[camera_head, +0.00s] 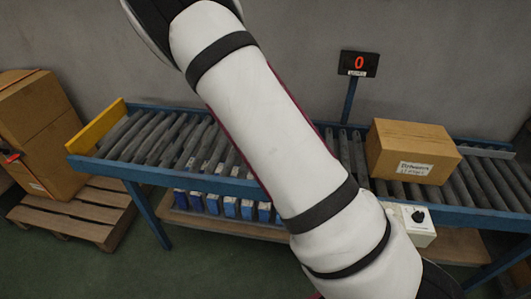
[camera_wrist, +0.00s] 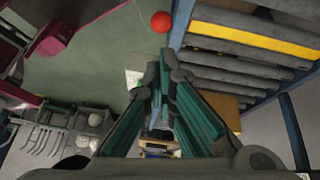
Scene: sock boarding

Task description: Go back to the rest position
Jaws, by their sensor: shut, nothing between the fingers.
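My gripper (camera_wrist: 161,78) shows in the wrist view with its two green-padded fingers shut and nothing held between them. It hangs over open floor, beside the blue frame of the roller conveyor (camera_wrist: 240,42). A round red thing (camera_wrist: 161,21) shows ahead of the fingertips at the top of the wrist view, apart from them; what it belongs to cannot be told. In the head view my white arm crosses the middle and covers part of the conveyor (camera_head: 240,182); my gripper is not visible there.
A labelled cardboard box (camera_head: 412,150) sits on the rollers at right. A display reading 0 (camera_head: 358,64) stands behind. A knobbed control box (camera_head: 416,222) is at the front rail. A carton (camera_head: 42,130) stands on a pallet (camera_head: 75,222) at left.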

